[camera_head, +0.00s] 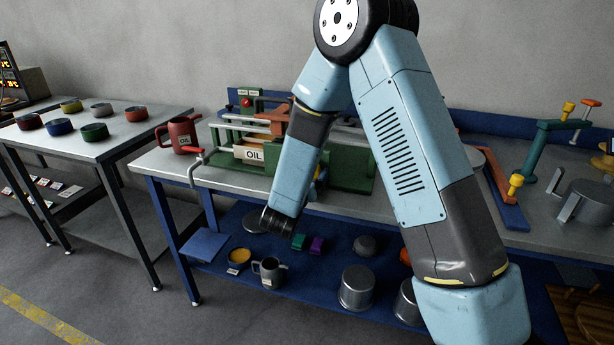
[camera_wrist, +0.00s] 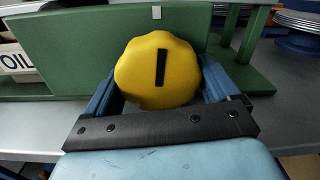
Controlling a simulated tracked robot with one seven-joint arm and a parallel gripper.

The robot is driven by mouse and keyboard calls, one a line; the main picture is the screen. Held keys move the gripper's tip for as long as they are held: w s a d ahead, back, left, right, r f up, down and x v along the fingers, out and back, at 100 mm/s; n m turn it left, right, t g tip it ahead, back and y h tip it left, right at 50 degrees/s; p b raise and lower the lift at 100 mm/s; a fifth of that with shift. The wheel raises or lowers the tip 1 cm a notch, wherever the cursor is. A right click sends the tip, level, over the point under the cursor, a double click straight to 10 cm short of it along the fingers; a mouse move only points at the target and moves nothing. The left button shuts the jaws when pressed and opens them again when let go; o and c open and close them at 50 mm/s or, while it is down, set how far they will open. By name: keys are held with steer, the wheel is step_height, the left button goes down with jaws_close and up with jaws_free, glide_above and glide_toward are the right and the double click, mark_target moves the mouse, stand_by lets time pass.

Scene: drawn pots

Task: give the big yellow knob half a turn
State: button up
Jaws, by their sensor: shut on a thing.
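The big yellow knob (camera_wrist: 182,84) has a scalloped edge and a black bar mark on its face, close to upright in the wrist view. It sits in front of a green panel (camera_wrist: 75,48), part of the green machine that also shows on the bench in the head view (camera_head: 350,172). My gripper (camera_wrist: 158,88) has its two blue fingers on the left and right sides of the knob and is shut on it. In the head view my arm hides most of the knob and the gripper.
A teal stand with yellow knobs (camera_head: 540,150) and a grey pot (camera_head: 588,205) stand at right. The shelf below holds pots, a grey mug (camera_head: 268,271) and small blocks. A table with coloured pots stands at left.

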steer(key=shift+a, duration=0.15)
steer(key=o, duration=0.8)
steer(key=v, duration=1.3)
steer(key=shift+s+a+f, duration=0.1)
steer(key=shift+s, duration=0.3)
